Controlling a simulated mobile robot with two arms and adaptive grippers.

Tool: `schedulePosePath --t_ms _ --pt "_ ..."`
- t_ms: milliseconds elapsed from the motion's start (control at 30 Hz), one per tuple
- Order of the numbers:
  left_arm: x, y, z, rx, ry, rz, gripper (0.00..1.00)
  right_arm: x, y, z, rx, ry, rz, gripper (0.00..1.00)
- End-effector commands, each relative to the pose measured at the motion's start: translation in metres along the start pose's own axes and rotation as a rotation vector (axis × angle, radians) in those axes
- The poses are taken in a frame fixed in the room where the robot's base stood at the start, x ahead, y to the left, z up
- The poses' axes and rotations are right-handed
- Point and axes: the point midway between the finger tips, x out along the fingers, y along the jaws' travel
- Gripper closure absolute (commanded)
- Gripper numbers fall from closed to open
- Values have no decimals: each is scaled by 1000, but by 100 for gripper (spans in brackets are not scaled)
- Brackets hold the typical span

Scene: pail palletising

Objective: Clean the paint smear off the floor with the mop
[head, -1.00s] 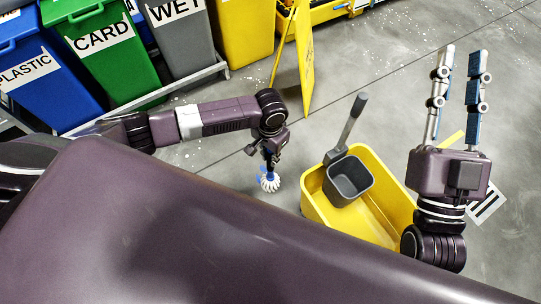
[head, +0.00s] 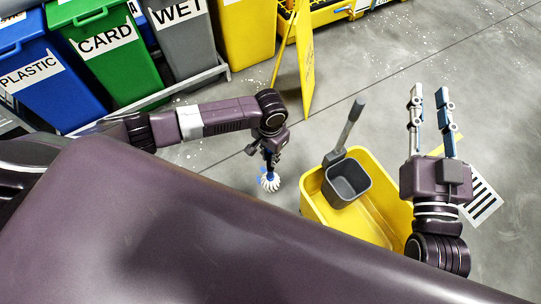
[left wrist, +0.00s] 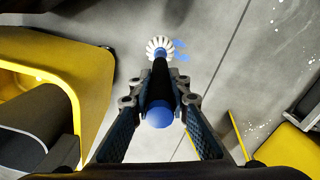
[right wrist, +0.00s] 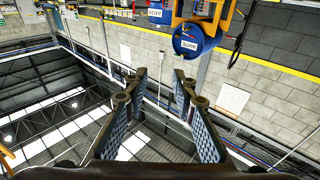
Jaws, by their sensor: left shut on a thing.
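The mop (head: 270,183) has a white stringy head and a dark and blue handle. My left gripper (head: 269,152) is shut on the handle and holds it roughly upright, head down at the floor. In the left wrist view the mop handle (left wrist: 160,84) runs between the fingers. A blue paint smear (left wrist: 181,50) shows on the floor beside the mop head, which hides part of it. I cannot tell whether the head touches the floor. My right gripper (head: 431,95) is raised at the right, open and empty, and its wrist view shows wall and ceiling.
A yellow mop bucket (head: 384,205) with a grey wringer (head: 347,183) stands right of the mop. A yellow floor sign (head: 306,75) stands behind it. Blue, green (head: 108,58), grey and yellow bins line the back left. A striped floor plate (head: 483,198) lies at the right.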

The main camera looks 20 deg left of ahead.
Motion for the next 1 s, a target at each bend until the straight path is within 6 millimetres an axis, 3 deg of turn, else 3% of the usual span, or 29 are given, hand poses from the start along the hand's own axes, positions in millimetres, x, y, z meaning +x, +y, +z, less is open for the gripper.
schedulePosePath --t_ms 1000 --pt "-15 -4 0 -2 2 1 100 -27 12 85 -7 -408 24 75"
